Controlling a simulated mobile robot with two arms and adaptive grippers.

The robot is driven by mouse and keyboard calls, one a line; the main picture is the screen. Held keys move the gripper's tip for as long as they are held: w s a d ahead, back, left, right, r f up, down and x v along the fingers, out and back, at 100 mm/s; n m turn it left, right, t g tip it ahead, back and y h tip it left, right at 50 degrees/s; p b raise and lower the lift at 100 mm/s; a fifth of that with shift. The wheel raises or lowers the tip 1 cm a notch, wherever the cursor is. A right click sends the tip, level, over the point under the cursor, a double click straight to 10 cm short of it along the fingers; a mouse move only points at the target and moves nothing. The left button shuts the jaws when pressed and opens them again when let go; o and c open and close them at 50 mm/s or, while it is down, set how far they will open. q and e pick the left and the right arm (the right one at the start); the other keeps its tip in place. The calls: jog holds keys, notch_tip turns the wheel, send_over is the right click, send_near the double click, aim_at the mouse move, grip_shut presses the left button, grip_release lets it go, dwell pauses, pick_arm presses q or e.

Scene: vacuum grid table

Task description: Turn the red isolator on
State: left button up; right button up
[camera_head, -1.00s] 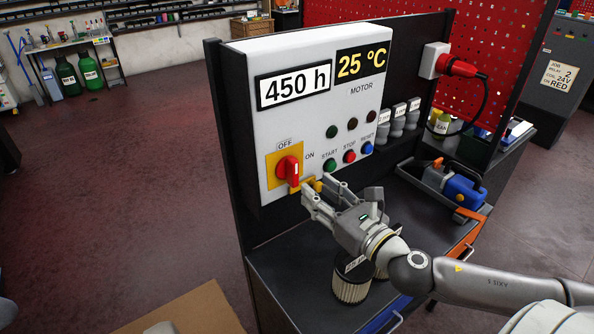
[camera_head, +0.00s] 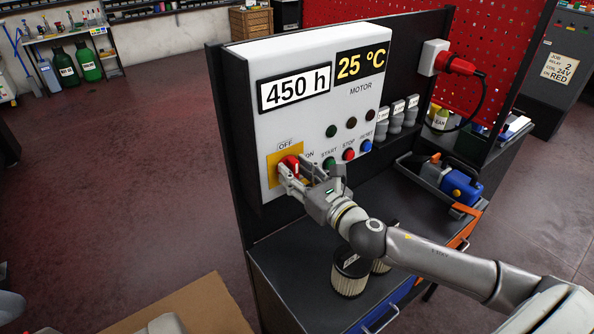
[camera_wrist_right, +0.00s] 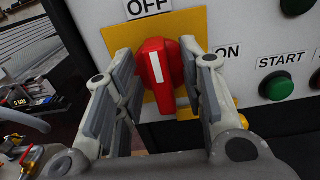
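The red isolator knob (camera_head: 289,163) sits on a yellow plate (camera_head: 272,170) at the lower left of the white panel. In the right wrist view the knob (camera_wrist_right: 161,74) has its white mark nearly upright, pointing towards the OFF label (camera_wrist_right: 148,6). The ON label (camera_wrist_right: 227,52) is to its right. My right gripper (camera_head: 294,174) is at the knob, with one finger on each side of it. In the right wrist view the gripper (camera_wrist_right: 162,75) is open around the knob; firm contact is not clear. My left gripper is not in view.
Green START (camera_head: 329,163), red STOP (camera_head: 348,154) and blue RESET (camera_head: 366,145) buttons are just right of my right gripper. Filters (camera_head: 349,277) stand on the bench below my right arm. A blue and grey tool (camera_head: 460,186) lies at the right.

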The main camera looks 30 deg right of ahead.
grip_shut()
jog(key=shift+m, duration=0.4)
jog(key=m, duration=0.4)
jog(key=shift+d, duration=0.15)
jog(key=shift+d+f+m+p, duration=0.15)
jog(key=shift+m+p, duration=0.3)
jog(key=shift+m, duration=2.8)
jog(key=shift+d+f+m+p, duration=0.15)
jog(key=shift+m+p, duration=0.3)
jog(key=shift+m, duration=2.8)
jog(key=shift+a, duration=0.1)
